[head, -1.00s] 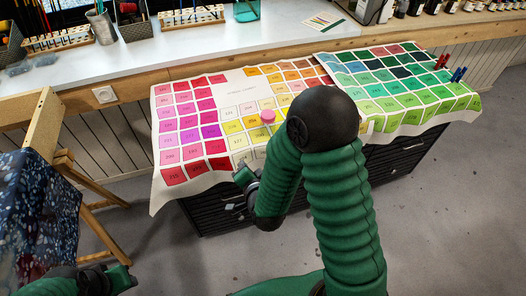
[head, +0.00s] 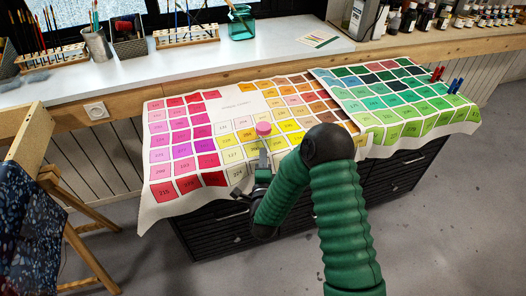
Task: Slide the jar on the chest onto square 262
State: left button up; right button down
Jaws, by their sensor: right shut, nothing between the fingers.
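A small jar with a pink lid (head: 264,128) stands upright on the colour-square cloth (head: 232,104) that covers the black chest (head: 215,238). It is near the middle of the cloth, around the yellow and cream squares. My right gripper (head: 263,150) is shut and empty, low over the cloth just on the near side of the jar, its fingers pointing at it. I cannot tell whether the fingertips touch the jar. I cannot make out the number 262 on any square; my right arm hides some of the near squares. My left gripper is out of view.
Red and blue clips (head: 437,74) stand at the cloth's right edge. A white counter (head: 190,62) with brush holders and a teal container (head: 241,22) runs behind the chest. A wooden easel with a dark speckled cloth (head: 30,220) stands at the left. Grey floor is open at the right.

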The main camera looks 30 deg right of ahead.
aim_at(263, 136)
jog(key=shift+x, duration=1.3)
jog(key=b+x, duration=0.1)
jog(key=x, duration=0.6)
jog(key=shift+f+b, duration=0.1)
jog(key=shift+b, duration=0.25)
jog(key=shift+w, duration=0.1)
